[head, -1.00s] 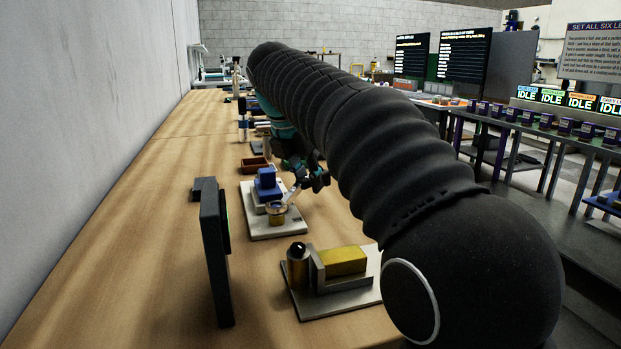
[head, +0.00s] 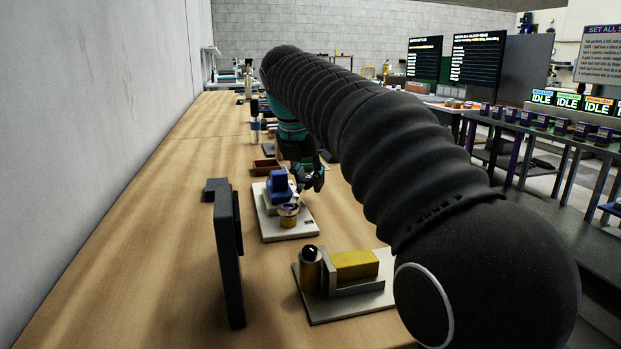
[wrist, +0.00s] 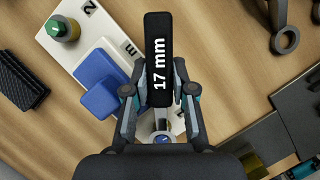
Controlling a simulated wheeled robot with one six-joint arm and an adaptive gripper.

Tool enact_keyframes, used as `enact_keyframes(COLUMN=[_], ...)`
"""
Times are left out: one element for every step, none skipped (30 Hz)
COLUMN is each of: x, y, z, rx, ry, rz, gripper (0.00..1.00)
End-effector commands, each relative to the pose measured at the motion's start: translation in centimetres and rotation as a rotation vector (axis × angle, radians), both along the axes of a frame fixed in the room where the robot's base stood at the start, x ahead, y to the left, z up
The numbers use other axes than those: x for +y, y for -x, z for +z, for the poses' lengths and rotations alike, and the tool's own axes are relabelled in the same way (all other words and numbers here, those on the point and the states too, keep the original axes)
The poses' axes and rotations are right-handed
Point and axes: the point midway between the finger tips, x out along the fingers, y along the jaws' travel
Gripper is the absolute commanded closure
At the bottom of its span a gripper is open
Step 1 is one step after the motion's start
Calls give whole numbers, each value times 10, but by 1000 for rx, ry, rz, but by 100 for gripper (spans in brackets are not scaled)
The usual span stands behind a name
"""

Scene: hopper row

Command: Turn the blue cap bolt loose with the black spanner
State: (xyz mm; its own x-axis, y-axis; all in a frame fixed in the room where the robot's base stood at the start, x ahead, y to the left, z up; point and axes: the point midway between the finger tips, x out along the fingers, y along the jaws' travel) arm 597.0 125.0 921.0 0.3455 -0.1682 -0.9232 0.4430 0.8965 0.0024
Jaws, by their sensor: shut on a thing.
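My gripper (wrist: 160,100) is shut on the black spanner (wrist: 160,60), whose handle is marked "17 mm". The spanner's pale head end reaches down in the wrist view to the blue cap bolt (wrist: 161,138), partly hidden by my wrist. In the head view, the blue cap bolt (head: 289,210) sits on a brass collar on a pale plate (head: 290,230). My gripper (head: 314,178) is just behind and right of it, and the spanner slopes down to it. I cannot tell how fully the spanner's mouth surrounds the bolt.
A blue block (head: 279,186) stands beside the bolt. A dark upright panel (head: 229,260) and a plate with a yellow block (head: 355,265) and black-capped brass post (head: 310,268) are nearer. A green-capped post (wrist: 62,30) stands on a plate. The bench's left side is mostly clear.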

Motion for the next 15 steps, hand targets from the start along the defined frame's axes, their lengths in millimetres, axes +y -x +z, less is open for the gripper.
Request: enact_keyframes(x=[3, 4, 6, 8, 9, 10, 9, 9, 9, 9, 9, 9, 9, 9, 9], y=[0, -1, -1, -2, -3, -3, -3, -3, -3, -3, -3, -3, -3, -3, -3], z=[-7, -7, -7, -7, -7, -7, -7, -7, -7, -6, -6, -5, -5, -4, -3], rx=[15, 15, 16, 15, 15, 15, 15, 15, 15, 15, 15, 15, 15, 15, 14], ry=[1, 0, 0, 0, 0, 1, 1, 1, 1, 1, 1, 1, 1, 1, 1], rz=[20, 34, 59, 76, 95, 103, 101, 100, 100, 99, 99, 99, 99, 99, 98], gripper=[100, 100, 100, 100, 100, 100, 100, 100, 100, 100, 100, 100, 100, 100, 100])
